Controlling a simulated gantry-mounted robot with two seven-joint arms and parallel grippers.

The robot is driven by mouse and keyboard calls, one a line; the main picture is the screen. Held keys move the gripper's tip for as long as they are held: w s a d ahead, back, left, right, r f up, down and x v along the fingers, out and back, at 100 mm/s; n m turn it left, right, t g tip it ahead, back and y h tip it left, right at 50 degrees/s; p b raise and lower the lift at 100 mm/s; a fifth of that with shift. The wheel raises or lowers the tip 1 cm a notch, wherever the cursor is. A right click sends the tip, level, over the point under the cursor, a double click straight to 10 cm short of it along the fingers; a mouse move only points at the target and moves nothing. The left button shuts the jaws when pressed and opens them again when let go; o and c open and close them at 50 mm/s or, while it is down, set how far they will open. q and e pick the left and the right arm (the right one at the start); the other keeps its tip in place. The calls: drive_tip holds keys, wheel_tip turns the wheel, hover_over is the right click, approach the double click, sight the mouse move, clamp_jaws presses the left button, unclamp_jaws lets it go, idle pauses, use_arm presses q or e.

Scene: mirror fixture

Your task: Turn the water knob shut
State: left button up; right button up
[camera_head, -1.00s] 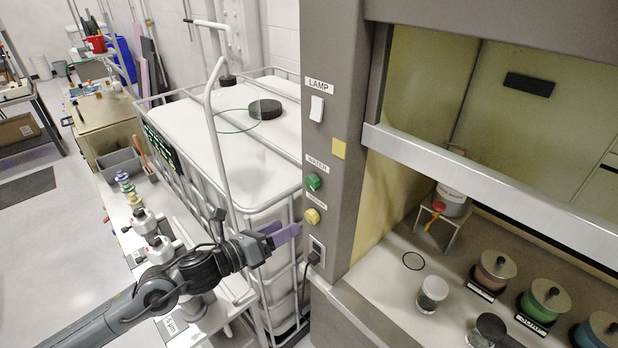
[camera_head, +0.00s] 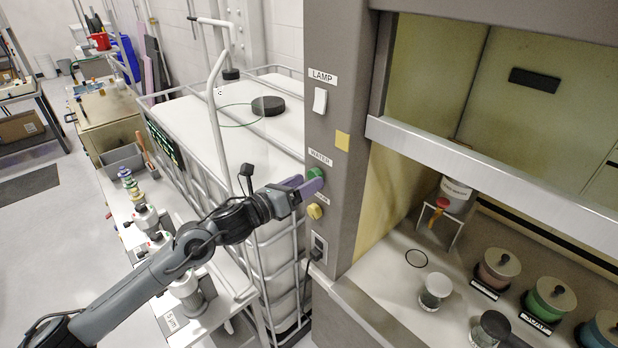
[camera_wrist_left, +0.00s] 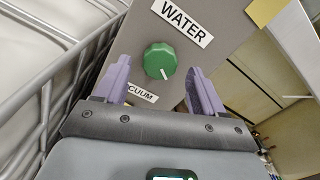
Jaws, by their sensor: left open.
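The green water knob (camera_head: 315,174) is on the grey front post of the fume hood, below the WATER label (camera_head: 319,158). In the left wrist view the knob (camera_wrist_left: 160,61) shows a white pointer line toward its lower right. My left gripper (camera_head: 305,186) is open, its purple fingers close to the knob. In the left wrist view the open fingers (camera_wrist_left: 158,92) stand to either side of the knob, slightly below it, with gaps between. Whether they reach around it is unclear. My right gripper is out of view.
A lamp switch (camera_head: 320,100) is above. A caged white tank (camera_head: 255,140) stands left of the post. Capped jars (camera_head: 496,265) stand inside the hood.

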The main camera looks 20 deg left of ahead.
use_arm(q)
drive_tip(key=shift+x, duration=1)
drive_tip(key=shift+c, duration=0.3)
drive_tip(key=c, duration=1)
